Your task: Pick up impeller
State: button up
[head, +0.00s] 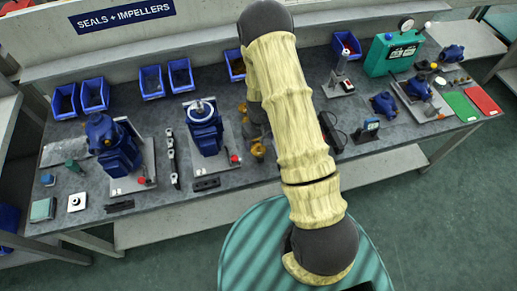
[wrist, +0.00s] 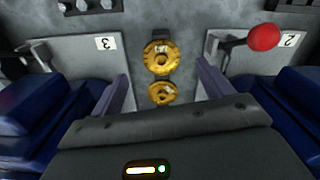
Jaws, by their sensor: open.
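Two brass-coloured round impellers show between my fingers in the wrist view. One impeller (wrist: 162,57) lies farther up the picture and carries a small pale label. The second impeller (wrist: 161,93) is nearer my gripper body, and its lower edge is close to the dark housing. My gripper (wrist: 163,84) is open, with one finger on each side of them and clear gaps. I cannot tell how high the fingers are above the bench. In the head view, a brass-coloured piece (head: 258,150) shows beside my arm, which hides much of this area.
Blue pumps stand on plates left (head: 112,145) and middle (head: 205,127) of the bench. In the wrist view, plates marked 3 (wrist: 105,43) and 2 (wrist: 290,40) flank the impellers; a red knob (wrist: 264,37) rises at right. Blue bins (head: 180,75) line the back.

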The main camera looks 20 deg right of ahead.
aim_at(259, 148)
jog(key=shift+a+f+p, duration=0.15)
jog(key=shift+f+p, duration=0.55)
jog(key=shift+f, duration=1.6)
jog(key=shift+c, duration=0.5)
jog(key=c, duration=1)
